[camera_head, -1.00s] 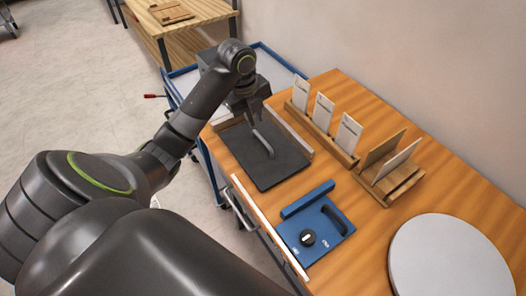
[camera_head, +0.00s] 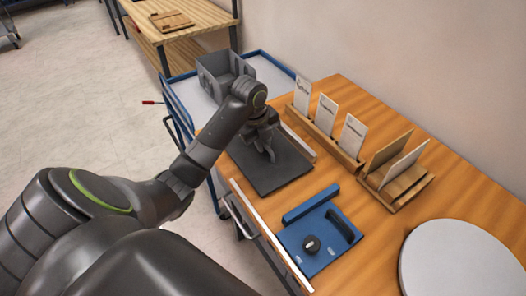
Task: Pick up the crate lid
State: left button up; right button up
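The crate lid (camera_head: 279,177) is a dark flat panel lying on the wooden table near its left end. My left gripper (camera_head: 268,153) is over the middle of the lid, at its raised handle. The gripper covers most of the handle, so I cannot tell whether the fingers are open or closed around it. The lid looks flat on the table. The grey open crate (camera_head: 212,82) stands on the blue-framed cart behind the gripper. My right gripper is not in view.
On the wooden table (camera_head: 374,226) are a blue panel with a black knob (camera_head: 318,243), a wooden rack with white cards (camera_head: 324,117), a second wooden stand (camera_head: 400,184) and a round light-grey disc (camera_head: 455,262). The blue cart (camera_head: 272,74) adjoins the table's far left end.

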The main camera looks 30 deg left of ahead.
pick_arm(q)
jog(key=shift+f, duration=0.15)
grip_shut()
jog(key=shift+r, duration=0.55)
notch_tip(320, 180, up, 4)
jog(key=shift+w+f, duration=0.1)
jog(key=shift+f, duration=0.05)
notch_tip(320, 180, up, 4)
jog(key=p, duration=0.3)
jog(key=shift+f, duration=0.15)
jog(key=shift+r+p, duration=0.8)
jog(key=shift+p, duration=0.2)
